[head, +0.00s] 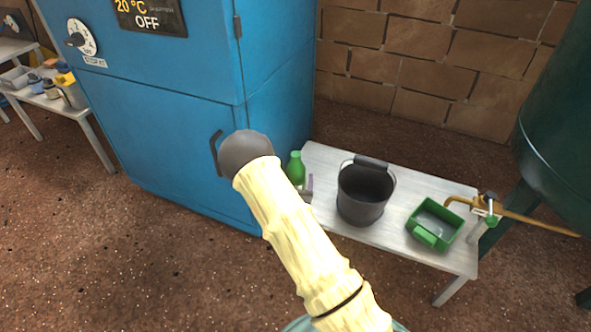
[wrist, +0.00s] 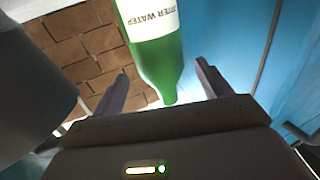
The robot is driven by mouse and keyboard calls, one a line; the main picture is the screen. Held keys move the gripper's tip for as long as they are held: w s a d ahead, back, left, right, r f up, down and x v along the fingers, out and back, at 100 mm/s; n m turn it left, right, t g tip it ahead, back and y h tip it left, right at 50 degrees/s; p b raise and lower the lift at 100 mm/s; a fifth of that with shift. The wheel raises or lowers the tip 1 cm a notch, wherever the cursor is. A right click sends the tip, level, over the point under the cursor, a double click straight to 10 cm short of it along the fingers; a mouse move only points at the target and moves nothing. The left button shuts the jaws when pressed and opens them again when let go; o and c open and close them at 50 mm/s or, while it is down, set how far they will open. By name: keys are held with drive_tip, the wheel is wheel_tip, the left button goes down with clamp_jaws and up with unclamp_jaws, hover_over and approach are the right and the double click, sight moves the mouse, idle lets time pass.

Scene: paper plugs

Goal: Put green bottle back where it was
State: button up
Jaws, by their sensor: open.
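The green bottle (head: 296,169) appears upright at the left end of the pale bench (head: 400,247), with my arm hiding its lower part. In the wrist view the bottle (wrist: 163,60) appears upside down, its white label reading partly "WATER" and its neck toward my gripper's palm. My gripper (wrist: 162,72) is open, with one finger on each side of the bottle's neck and visible gaps. In the head view my gripper is mostly hidden behind my arm, beside the bottle. The bottle's base is hidden in both views.
A dark bucket (head: 364,195) stands mid-bench, with a green tray (head: 436,225) to its right. A blue cabinet (head: 150,130) with a door handle (head: 216,153) stands close on the left. A brass tap (head: 487,207) juts from the right. A cluttered side table (head: 45,100) is far left.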

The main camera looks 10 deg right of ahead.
drive_tip(key=p+v, duration=0.2)
drive_tip(key=v, duration=0.6)
drive_tip(key=shift+p, duration=0.35)
drive_tip(key=shift+r, duration=0.1)
wheel_tip(320, 180, up, 6)
drive_tip(key=g+y, duration=0.4)
drive_tip(key=g, duration=0.4)
drive_tip(key=s+d+r+n+g, duration=0.1)
drive_tip(key=s+r+g, duration=0.2)
drive_tip(key=s, duration=0.6)
drive_tip(key=s+d+r+n+g+y, duration=0.1)
drive_tip(key=s+d+r+n+g, duration=0.1)
drive_tip(key=s+r, duration=0.5)
drive_tip(key=shift+s+d+r+n+g+y, duration=0.3)
drive_tip(key=shift+s+g, duration=0.5)
drive_tip(key=shift+s, duration=0.4)
